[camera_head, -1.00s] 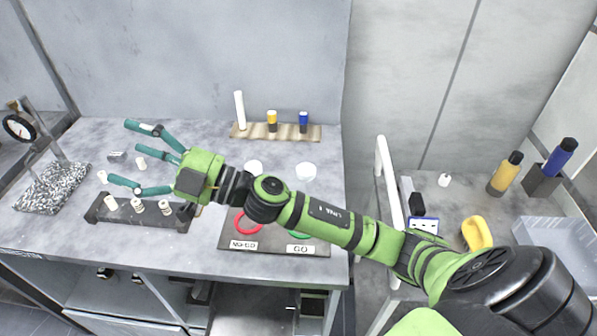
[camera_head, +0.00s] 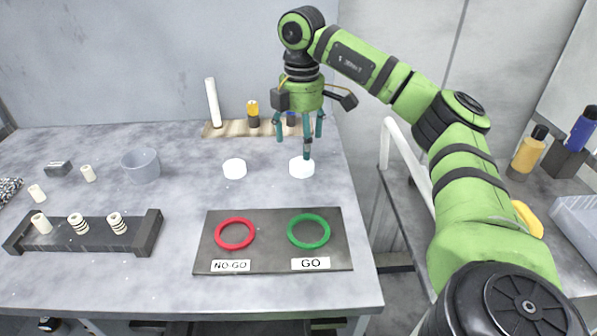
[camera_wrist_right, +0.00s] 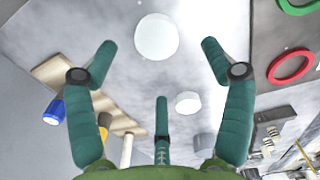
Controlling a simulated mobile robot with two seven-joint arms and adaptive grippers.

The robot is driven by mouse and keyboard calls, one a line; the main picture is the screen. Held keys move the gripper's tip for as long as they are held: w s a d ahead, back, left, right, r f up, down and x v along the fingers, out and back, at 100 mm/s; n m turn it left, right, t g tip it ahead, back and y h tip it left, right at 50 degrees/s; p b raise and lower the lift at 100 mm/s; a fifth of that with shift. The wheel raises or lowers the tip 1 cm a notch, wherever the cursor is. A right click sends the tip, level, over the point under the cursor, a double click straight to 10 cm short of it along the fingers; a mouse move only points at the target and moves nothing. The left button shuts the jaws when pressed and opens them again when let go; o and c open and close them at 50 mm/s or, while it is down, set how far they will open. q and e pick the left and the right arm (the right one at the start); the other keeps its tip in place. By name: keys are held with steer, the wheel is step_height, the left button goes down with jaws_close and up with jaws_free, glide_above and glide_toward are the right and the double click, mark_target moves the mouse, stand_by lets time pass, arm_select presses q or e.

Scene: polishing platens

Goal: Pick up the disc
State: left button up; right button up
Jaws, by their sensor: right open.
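Two white discs lie on the grey table: a left disc (camera_head: 234,169) and a right disc (camera_head: 301,168). My right gripper (camera_head: 300,142), with three teal fingers, is open and empty, pointing down above the right disc. One finger overlaps that disc's far edge in the head view; I cannot tell whether it touches. In the right wrist view the right disc (camera_wrist_right: 156,36) shows whole, ahead of and between the two spread side fingers, and the left disc (camera_wrist_right: 187,102) shows between the fingers. My left gripper is not in view.
A dark board (camera_head: 273,262) with a red NO-GO ring (camera_head: 235,219) and a green GO ring (camera_head: 329,231) lies nearer. A wooden rack (camera_head: 222,130) with a white rod and bottles stands behind. A grey cup (camera_head: 141,150) and a dark holder (camera_head: 95,238) are left.

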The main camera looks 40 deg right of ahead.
mark_target(301, 163)
step_height(301, 163, down, 6)
steer(key=shift+w+d+f+p, duration=0.1)
steer(key=shift+w+p, duration=0.05)
steer(key=shift+p, duration=0.2)
steer(key=c, duration=1.3)
